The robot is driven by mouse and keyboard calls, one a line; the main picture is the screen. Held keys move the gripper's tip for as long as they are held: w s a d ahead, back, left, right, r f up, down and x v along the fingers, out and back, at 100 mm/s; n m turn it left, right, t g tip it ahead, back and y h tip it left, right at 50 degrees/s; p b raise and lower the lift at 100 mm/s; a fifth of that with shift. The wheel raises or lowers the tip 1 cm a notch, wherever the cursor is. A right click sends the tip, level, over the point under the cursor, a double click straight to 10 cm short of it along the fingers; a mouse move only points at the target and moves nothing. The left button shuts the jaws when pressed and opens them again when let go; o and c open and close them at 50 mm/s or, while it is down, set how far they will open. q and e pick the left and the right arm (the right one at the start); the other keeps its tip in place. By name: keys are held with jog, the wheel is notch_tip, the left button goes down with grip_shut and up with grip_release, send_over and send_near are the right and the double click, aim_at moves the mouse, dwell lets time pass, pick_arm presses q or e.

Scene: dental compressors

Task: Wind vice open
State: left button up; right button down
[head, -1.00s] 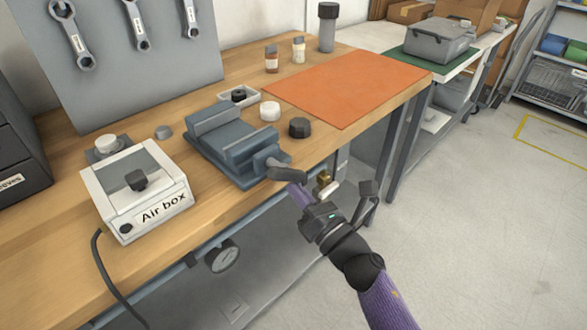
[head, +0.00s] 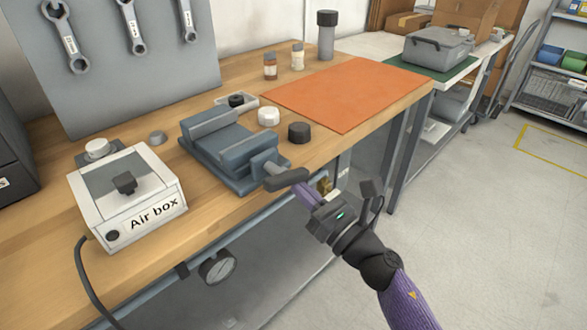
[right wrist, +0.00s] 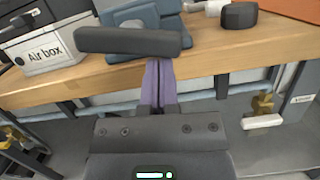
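My right gripper (head: 302,191) reaches up to the handle from the lower right. In the right wrist view the handle bar (right wrist: 128,42) lies crosswise over the ends of the purple fingers (right wrist: 159,82), which are together with only a thin line between them. The bar hides their tips, so I cannot tell whether they touch it. My left gripper is not in view.
A white air box (head: 127,195) stands left of the vice. A black knob (head: 299,132), a white cap (head: 268,116) and a small tray (head: 237,101) are close behind it. An orange mat (head: 345,93) lies to the right. A gauge (head: 218,267) hangs below the edge.

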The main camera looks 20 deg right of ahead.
jog(key=shift+w+d+r+n+b, duration=0.15)
jog(key=shift+n+b, duration=0.2)
jog(key=shift+n, duration=0.35)
dwell(0.6)
dwell(0.7)
